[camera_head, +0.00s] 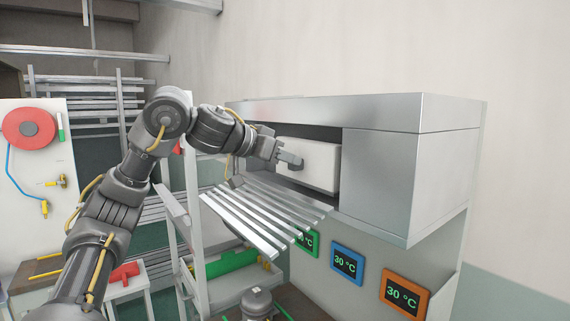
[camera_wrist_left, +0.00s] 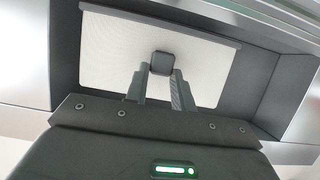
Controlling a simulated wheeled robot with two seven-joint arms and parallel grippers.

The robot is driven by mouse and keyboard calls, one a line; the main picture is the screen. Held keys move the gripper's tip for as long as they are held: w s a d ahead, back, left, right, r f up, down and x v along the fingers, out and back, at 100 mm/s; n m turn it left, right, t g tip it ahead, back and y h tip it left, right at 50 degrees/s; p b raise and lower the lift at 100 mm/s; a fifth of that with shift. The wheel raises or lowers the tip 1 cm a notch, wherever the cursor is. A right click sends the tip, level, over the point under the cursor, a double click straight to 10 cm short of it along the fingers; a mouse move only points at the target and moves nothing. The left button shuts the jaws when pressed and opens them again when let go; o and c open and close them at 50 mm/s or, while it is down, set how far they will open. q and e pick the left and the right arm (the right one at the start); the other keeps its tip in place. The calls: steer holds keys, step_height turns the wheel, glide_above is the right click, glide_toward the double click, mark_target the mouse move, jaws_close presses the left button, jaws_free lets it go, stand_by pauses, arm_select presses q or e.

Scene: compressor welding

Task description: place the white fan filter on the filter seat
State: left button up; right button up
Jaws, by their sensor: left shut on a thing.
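The white fan filter (camera_head: 312,165) is a pale block at the dark opening of the metal housing, the filter seat (camera_head: 291,133). In the left wrist view the filter (camera_wrist_left: 110,57) is a white panel with a dark top edge and a small dark square handle (camera_wrist_left: 160,63). Dark walls of the seat (camera_wrist_left: 262,75) show beside it. My left gripper (camera_head: 290,161) is shut on the filter at its handle; its two fingers (camera_wrist_left: 160,75) reach the handle in the wrist view. How deep the filter sits is unclear. My right gripper is not in view.
A slatted metal grille (camera_head: 262,217) slopes out below the opening. The solid housing front (camera_head: 385,178) closes the right side. Green, blue (camera_head: 347,263) and orange (camera_head: 404,294) temperature displays sit below. A ladder-like frame (camera_head: 188,225) stands left of the housing.

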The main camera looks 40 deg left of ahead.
arm_select(q)
steer(key=shift+w+a+f, duration=0.15)
steer(key=shift+f, duration=0.75)
steer(key=shift+f, duration=0.1)
steer(key=o, duration=1)
